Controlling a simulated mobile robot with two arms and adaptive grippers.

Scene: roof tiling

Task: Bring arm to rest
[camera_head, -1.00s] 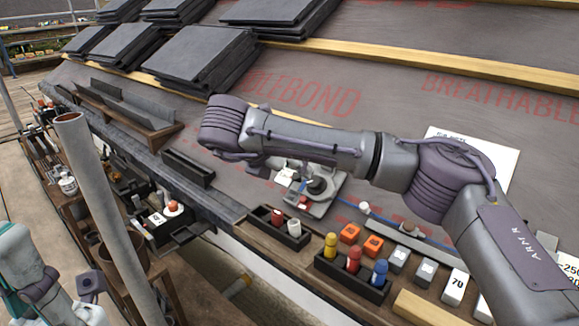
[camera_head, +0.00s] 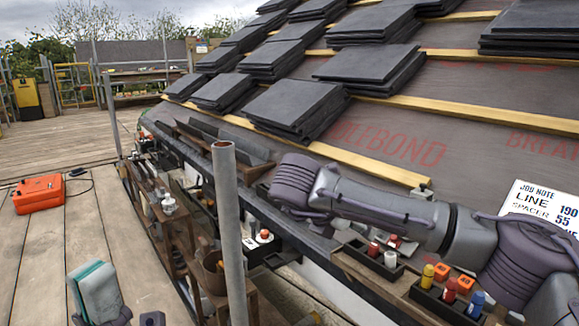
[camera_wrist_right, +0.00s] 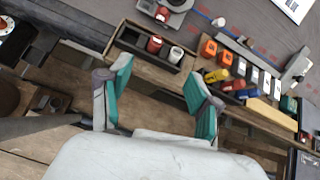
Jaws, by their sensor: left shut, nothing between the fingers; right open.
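My left gripper (camera_head: 98,290), with teal finger pads, shows at the lower left of the head view above the wooden deck. Its fingers are together with nothing between them. My right arm (camera_head: 385,213) reaches in from the right over the lower roof edge in the head view, where its gripper cannot be made out. In the right wrist view my right gripper (camera_wrist_right: 157,100) has its two teal-padded fingers spread wide and empty. Below it is the wooden work ledge, with a black tray (camera_wrist_right: 145,48) holding a red and a white piece beyond the fingertips.
Stacks of dark slates (camera_head: 297,108) lie on the roof along the battens. A grey scaffold pole (camera_head: 229,235) stands upright between my arms. Coloured bottles and blocks line the ledge. An orange case (camera_head: 38,193) sits on the deck, which is otherwise largely clear at left.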

